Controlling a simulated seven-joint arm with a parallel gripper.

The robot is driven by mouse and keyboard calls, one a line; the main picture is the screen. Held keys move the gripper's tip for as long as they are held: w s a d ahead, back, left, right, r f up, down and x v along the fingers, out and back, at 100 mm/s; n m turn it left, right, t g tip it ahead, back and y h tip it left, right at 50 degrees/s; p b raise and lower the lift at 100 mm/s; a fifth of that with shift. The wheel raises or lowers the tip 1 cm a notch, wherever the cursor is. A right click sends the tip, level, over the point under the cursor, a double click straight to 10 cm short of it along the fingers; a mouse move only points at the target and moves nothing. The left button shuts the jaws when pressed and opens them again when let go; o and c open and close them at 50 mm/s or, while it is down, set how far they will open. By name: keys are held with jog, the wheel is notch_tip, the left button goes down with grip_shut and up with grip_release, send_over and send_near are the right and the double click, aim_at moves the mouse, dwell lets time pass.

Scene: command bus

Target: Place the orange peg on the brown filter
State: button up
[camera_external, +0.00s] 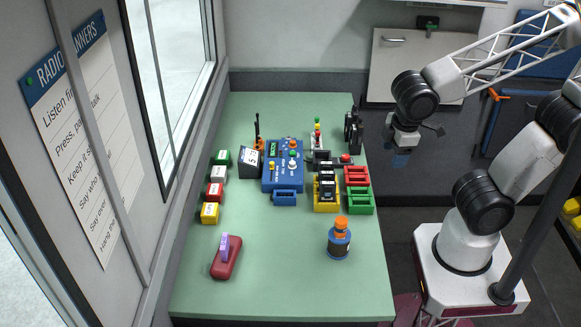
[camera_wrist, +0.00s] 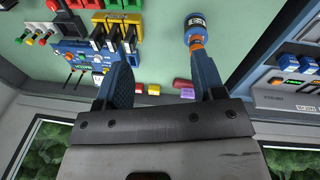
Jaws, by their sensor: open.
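An orange knob-like piece (camera_external: 341,223) tops a blue labelled cylinder (camera_external: 338,244) at the table's front right. The orange piece (camera_wrist: 197,42) and blue cylinder (camera_wrist: 195,22) also show in the wrist view, near the right finger. I cannot tell whether this is the orange peg. A dark red block (camera_external: 226,264) with a purple upright piece (camera_external: 225,246) sits at front left; it also shows in the wrist view (camera_wrist: 182,83). Nothing is clearly a brown filter. My gripper (camera_external: 405,148) is open and empty, off the table's right side, apart from everything; its spread fingers show in the wrist view (camera_wrist: 160,78).
A green table (camera_external: 275,265) holds a blue control box (camera_external: 284,178), several coloured blocks (camera_external: 215,191) in a left column, and yellow, red and green trays (camera_external: 360,203) at right. Upright antenna-like pieces (camera_external: 257,130) stand farther back. The table's front middle is clear. A window wall borders the left.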

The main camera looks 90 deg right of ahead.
jog(key=shift+s+d+r+m+t+y, duration=0.3)
jog(key=shift+s+r+m+t, duration=0.05)
jog(key=shift+r+m, duration=0.3)
jog(key=shift+s+d+r+m+t+y, duration=0.25)
jog(key=shift+s+r+m+t+y, duration=0.1)
jog(key=shift+r+m, duration=0.3)
dwell(0.5)
